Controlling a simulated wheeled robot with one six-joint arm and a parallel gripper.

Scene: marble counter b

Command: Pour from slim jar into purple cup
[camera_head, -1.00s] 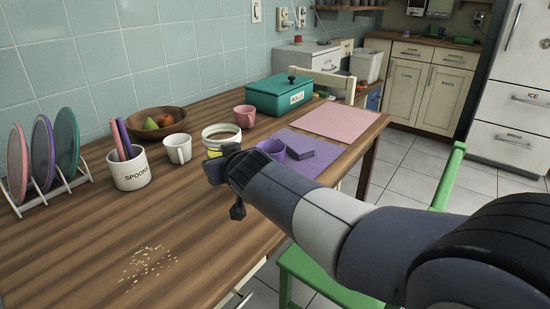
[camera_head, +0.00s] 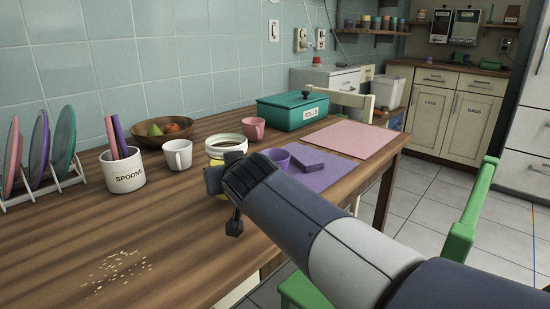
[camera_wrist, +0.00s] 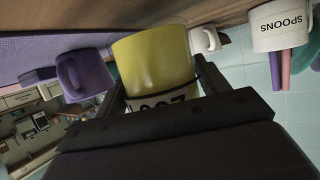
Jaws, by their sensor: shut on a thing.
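A yellow jar with a pale rim and a dark-lettered label, apparently the slim jar (camera_head: 226,141), is partly hidden behind my gripper (camera_head: 222,178) in the head view. It looks upright, with tan contents inside its open mouth. The wrist view, which is upside down, shows the jar (camera_wrist: 152,62) between the fingers of my gripper (camera_wrist: 156,84), which is shut on it. I cannot tell whether its base touches the table. The purple cup (camera_head: 283,152) stands to the right of the jar, partly hidden by my arm. It also shows in the wrist view (camera_wrist: 88,74).
A white mug (camera_head: 178,154), a pink mug (camera_head: 253,128) and the SPOONS crock (camera_head: 124,174) stand nearby. A teal box (camera_head: 290,112) stands behind. Scattered grains (camera_head: 118,267) lie at front left.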

